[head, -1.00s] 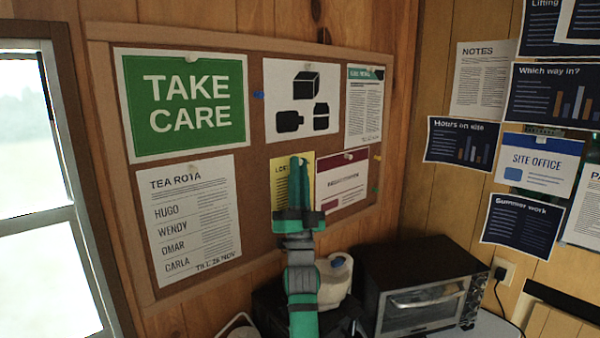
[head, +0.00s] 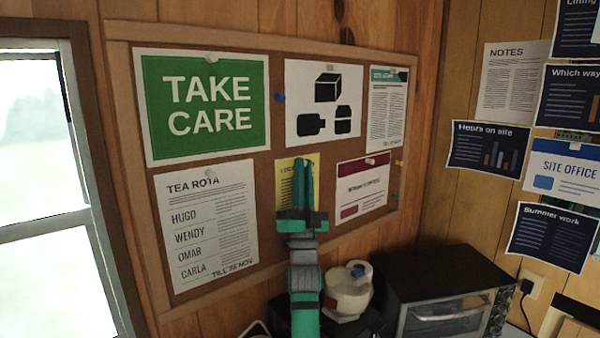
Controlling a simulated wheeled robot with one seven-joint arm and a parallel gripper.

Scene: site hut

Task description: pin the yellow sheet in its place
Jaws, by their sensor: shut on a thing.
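The yellow sheet (head: 284,172) is at the cork board's lower middle, between the tea rota and a maroon-and-white notice. My gripper (head: 302,165) is in front of it and hides much of it. The fingers are shut, with their tips near the sheet's upper part. I cannot tell from this view whether the sheet lies flat on the cork or where exactly the fingers grip it. The cork board (head: 263,215) is framed in wood on the plank wall. A blue pin (head: 280,97), a yellow pin (head: 399,162) and a green pin (head: 395,196) are in bare cork.
Pinned around it are the green TAKE CARE sign (head: 205,105), the tea rota (head: 207,225), a pictogram sheet (head: 323,104), a text sheet (head: 387,108) and the maroon-and-white notice (head: 361,187). Below stand a white jug (head: 347,290) and a toaster oven (head: 430,285). A window is left.

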